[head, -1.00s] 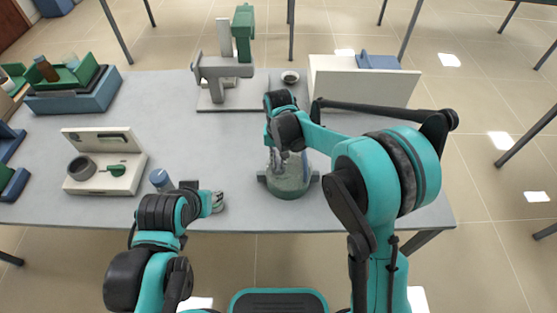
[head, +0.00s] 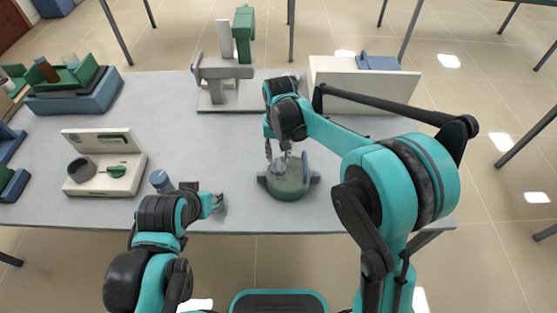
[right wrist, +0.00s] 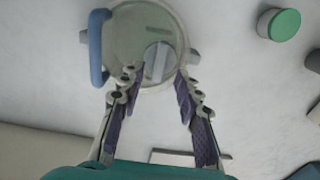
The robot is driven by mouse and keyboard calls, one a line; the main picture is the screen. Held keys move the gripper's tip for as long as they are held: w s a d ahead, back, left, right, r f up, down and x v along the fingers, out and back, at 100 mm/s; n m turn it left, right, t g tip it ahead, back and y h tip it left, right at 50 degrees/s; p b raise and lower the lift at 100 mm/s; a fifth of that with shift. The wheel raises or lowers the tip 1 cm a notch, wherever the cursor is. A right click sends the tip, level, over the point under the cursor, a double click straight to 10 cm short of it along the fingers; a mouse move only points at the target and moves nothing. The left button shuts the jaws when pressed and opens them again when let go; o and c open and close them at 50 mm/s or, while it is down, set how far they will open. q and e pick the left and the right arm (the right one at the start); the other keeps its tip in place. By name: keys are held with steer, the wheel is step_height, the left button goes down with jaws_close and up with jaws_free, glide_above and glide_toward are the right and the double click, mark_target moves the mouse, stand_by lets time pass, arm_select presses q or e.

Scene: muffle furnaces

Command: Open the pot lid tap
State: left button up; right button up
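The green pot (head: 287,188) stands upright near the front edge of the table. In the right wrist view its round lid (right wrist: 132,28) carries a blue loop handle (right wrist: 97,47) at one side and a flat grey tap (right wrist: 158,62) near the middle. The handle also shows in the head view (head: 306,165). My right gripper (right wrist: 158,82) is open and empty above the lid, its two fingers apart with the tap between and just beyond their tips. My left gripper (head: 218,203) is low over the front of the table, left of the pot; its finger opening is unclear.
A blue-topped cylinder (head: 160,180) stands beside my left arm. A grey stand (head: 222,78) and a white box (head: 345,80) are at the back. Clear tabletop lies between.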

mark_target(279, 164)
step_height(279, 164, up, 8)
stand_by(0.8)
steer(key=s+d+r+t, duration=0.4)
steer(key=s+d, duration=0.6)
steer(key=d, duration=0.2)
steer(key=s+d+f+t, duration=0.3)
steer(key=s+d+f, duration=0.1)
steer(key=s, duration=0.5)
steer(key=shift+d+f, duration=0.15)
steer(key=shift+d, duration=0.75)
